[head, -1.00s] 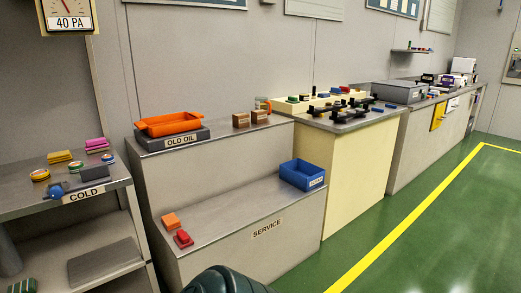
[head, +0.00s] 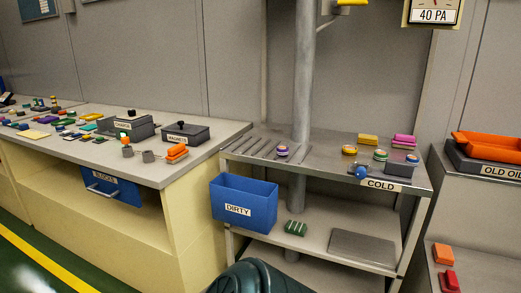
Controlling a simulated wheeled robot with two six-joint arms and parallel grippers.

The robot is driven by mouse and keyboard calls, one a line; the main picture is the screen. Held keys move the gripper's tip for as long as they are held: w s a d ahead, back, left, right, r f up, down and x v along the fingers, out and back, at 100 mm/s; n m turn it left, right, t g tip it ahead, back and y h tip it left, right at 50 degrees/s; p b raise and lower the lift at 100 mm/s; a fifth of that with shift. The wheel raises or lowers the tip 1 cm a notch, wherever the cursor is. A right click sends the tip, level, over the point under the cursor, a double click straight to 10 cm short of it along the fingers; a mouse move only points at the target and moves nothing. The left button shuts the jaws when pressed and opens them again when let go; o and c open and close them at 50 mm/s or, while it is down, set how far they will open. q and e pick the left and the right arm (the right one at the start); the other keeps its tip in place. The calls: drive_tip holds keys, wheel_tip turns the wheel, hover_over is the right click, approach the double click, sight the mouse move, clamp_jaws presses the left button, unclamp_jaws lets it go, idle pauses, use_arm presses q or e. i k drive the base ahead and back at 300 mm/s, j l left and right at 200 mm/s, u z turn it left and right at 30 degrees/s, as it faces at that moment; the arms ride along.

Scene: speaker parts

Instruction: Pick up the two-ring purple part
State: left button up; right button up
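A small round purple part (head: 282,149) with a pale band stands on the COLD table (head: 330,175), beside slots at the table's left. It is too small in the head view to count its rings. A magenta stack (head: 404,140) lies at the back right of the same table. Neither of my grippers is in view.
The COLD table also holds yellow-topped and green-banded round parts (head: 380,154), a yellow block (head: 368,140) and a blue knob (head: 361,172). A blue DIRTY bin (head: 244,203) hangs at its left. A cluttered bench (head: 215,145) stands left; an orange OLD OIL tray (head: 490,147) is right.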

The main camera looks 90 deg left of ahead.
sight(282, 151)
drive_tip(key=j+u, duration=0.15)
drive_tip(key=u, duration=2.4)
drive_tip(key=z, duration=1.1)
drive_tip(key=k+z, duration=0.1)
drive_tip(key=z, duration=2.15)
drive_tip(key=l+z, duration=0.15)
drive_tip(key=z, duration=1)
drive_tip(key=u, duration=4.4)
drive_tip(key=j, duration=0.1)
